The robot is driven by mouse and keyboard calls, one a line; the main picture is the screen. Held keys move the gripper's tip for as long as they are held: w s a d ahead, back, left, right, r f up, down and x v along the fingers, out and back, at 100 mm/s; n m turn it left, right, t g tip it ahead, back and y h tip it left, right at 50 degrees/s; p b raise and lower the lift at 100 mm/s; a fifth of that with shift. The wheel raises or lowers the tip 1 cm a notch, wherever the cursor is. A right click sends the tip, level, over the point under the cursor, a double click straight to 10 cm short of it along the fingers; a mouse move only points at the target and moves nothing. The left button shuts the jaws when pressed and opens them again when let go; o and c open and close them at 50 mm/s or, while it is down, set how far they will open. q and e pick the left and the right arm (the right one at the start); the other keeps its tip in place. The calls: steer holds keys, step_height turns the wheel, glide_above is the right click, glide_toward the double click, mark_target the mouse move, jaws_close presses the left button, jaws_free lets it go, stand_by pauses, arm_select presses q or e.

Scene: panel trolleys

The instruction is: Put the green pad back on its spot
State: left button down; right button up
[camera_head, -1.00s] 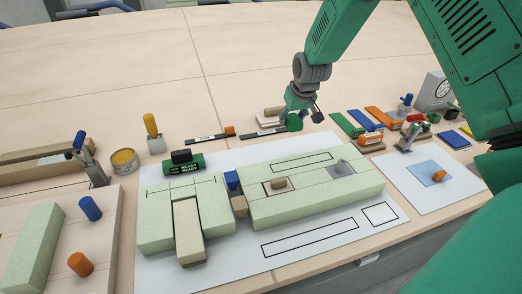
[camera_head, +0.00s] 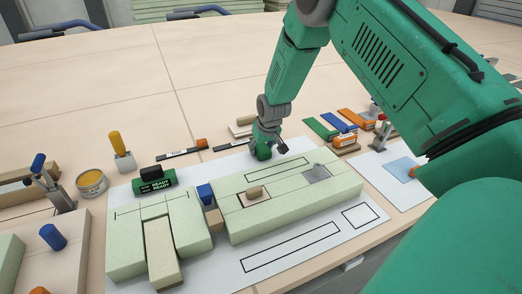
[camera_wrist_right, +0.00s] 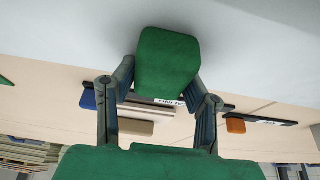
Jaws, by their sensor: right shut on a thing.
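My right gripper (camera_head: 268,140) is shut on the green pad (camera_head: 262,152), just behind the far edge of the long pale green block (camera_head: 290,205). In the right wrist view, the fingers (camera_wrist_right: 162,80) sit on both sides of the pad (camera_wrist_right: 168,62), and the white sheet shows beyond it. I cannot tell whether the pad touches the sheet. The block's top carries a black outlined rectangle (camera_head: 277,169), a small wooden piece in a recess (camera_head: 254,191) and a grey patch (camera_head: 316,173). My left gripper is not in view.
A blue piece (camera_head: 205,194) stands between the pale blocks. Green (camera_head: 322,128), blue and orange strips lie to the right. The sheet's front shows empty outlines (camera_head: 290,247). The table behind is mostly clear.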

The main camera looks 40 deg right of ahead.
mark_target(261, 146)
steer(key=o, duration=1.2)
steer(key=shift+s+a, duration=0.1)
steer(key=shift+a, duration=0.1)
steer(key=shift+o, duration=0.7)
steer(key=shift+a+r, duration=0.15)
steer(key=shift+a, duration=0.25)
steer(key=shift+d+r, duration=0.1)
steer(key=shift+r, duration=0.25)
steer(key=v, duration=0.3)
steer(key=p+v, duration=0.1)
steer(key=shift+d+r, duration=0.15)
steer(key=shift+d, duration=0.15)
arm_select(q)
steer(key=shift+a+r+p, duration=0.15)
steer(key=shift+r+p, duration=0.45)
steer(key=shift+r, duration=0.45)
arm_select(e)
steer(key=v, duration=0.6)
steer(key=shift+s+r, duration=0.3)
steer(key=shift+a, duration=0.2)
